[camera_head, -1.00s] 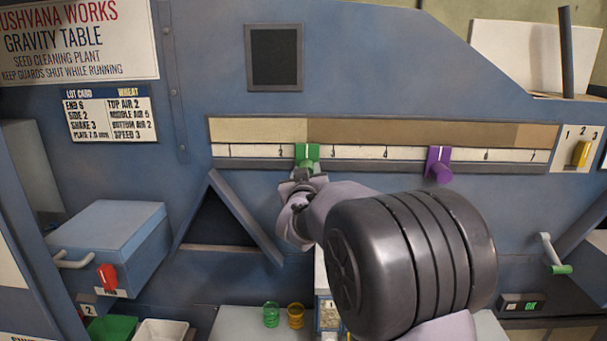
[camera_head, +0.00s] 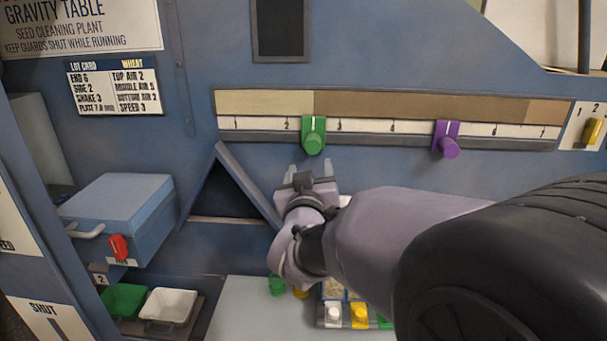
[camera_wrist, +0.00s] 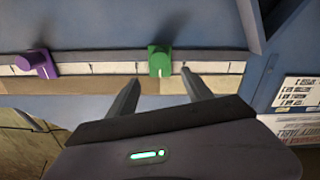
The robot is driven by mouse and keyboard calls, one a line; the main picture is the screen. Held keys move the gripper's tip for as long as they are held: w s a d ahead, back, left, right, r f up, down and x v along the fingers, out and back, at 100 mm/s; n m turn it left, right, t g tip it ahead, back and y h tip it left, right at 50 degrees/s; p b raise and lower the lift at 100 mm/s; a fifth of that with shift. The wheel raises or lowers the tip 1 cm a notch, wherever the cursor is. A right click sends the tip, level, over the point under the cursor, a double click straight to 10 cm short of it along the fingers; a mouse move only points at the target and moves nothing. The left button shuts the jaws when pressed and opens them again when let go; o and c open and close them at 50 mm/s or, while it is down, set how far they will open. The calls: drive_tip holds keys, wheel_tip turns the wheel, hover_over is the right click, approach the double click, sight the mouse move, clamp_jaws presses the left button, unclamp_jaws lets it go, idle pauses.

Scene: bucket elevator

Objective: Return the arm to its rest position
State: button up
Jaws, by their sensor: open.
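My gripper (camera_head: 308,171) is open and empty in the head view, just below the green slider knob (camera_head: 313,136) and apart from it. The green knob sits on the scale strip (camera_head: 400,127) between marks 2 and 3. In the wrist view, the two fingers of my gripper (camera_wrist: 163,92) are spread, and the green knob (camera_wrist: 160,61) shows beyond them, with nothing between the fingertips. The purple slider knob (camera_head: 447,140) is farther right on the same strip; in the wrist view it is at the left (camera_wrist: 37,64).
A blue box (camera_head: 118,215) with a handle and red knob juts out at left. Green (camera_head: 124,300) and white (camera_head: 170,306) bins sit below it. A triangular opening (camera_head: 222,190) is left of my gripper. Green (camera_head: 277,284) and yellow cups are below, partly hidden by my arm.

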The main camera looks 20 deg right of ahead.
drive_tip(key=v, duration=0.2)
drive_tip(key=shift+s+a, duration=0.1)
drive_tip(key=shift+s, duration=0.15)
drive_tip(key=s+a+f+g+y+b, duration=0.1)
drive_tip(key=s+a+f+g+y, duration=0.2)
drive_tip(key=s, duration=0.6)
drive_tip(key=s+a+f+m+g+y+b, duration=0.1)
drive_tip(key=s+a+f+g+y, duration=0.2)
drive_tip(key=s+f, duration=0.4)
drive_tip(key=s+a+f+m+g+y+b, duration=0.1)
drive_tip(key=s+a+f+g, duration=0.3)
drive_tip(key=s, duration=0.8)
drive_tip(key=shift+s+a+f+g+y, duration=0.15)
drive_tip(key=shift+s+f+g+y, duration=0.25)
drive_tip(key=shift+f+y, duration=0.4)
drive_tip(key=shift+r, duration=0.1)
